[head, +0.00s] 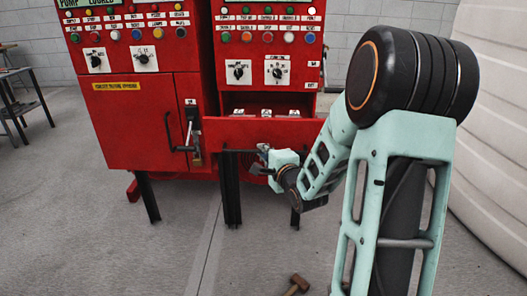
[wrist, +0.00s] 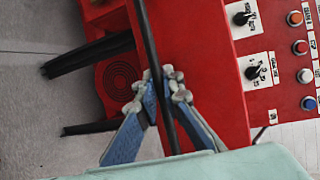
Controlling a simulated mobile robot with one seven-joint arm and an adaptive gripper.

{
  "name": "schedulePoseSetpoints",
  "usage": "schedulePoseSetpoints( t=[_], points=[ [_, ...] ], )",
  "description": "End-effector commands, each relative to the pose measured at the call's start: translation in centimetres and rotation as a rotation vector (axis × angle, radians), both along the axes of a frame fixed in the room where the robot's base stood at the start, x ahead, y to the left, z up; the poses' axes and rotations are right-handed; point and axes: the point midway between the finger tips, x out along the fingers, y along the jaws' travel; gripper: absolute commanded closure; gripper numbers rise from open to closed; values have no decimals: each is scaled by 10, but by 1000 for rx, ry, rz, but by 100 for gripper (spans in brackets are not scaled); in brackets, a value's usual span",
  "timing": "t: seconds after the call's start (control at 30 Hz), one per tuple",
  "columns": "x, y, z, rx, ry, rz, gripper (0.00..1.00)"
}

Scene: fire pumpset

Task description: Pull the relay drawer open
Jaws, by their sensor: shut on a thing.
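The red relay drawer (head: 262,134) stands out from the right-hand red cabinet, with its open top showing white-topped parts inside. My gripper (head: 262,164) is low in front of the drawer. In the wrist view, my gripper (wrist: 160,90) is shut on the long black handle bar (wrist: 148,35), one blue-padded finger on each side. The red drawer front (wrist: 205,90) lies behind the bar. In the head view, my gripper partly hides the bar.
The left red cabinet (head: 133,122) has a closed door and a black lever (head: 192,125) beside the drawer. Black legs (head: 231,190) stand below. A hammer (head: 297,284) lies on the floor. A white ribbed tank (head: 495,140) is at right. The floor at front left is clear.

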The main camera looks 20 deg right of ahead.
Motion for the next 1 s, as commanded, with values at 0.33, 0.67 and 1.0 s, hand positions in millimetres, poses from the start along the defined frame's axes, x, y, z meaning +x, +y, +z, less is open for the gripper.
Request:
schedulePoseSetpoints(
  t=[0.33,0.67,1.0],
  points=[
    [0,0,0,0,1,0,100],
    [0,0,0,0,0,0,84],
    [-15,-1,3,-2,0,-2,84]
  ],
)
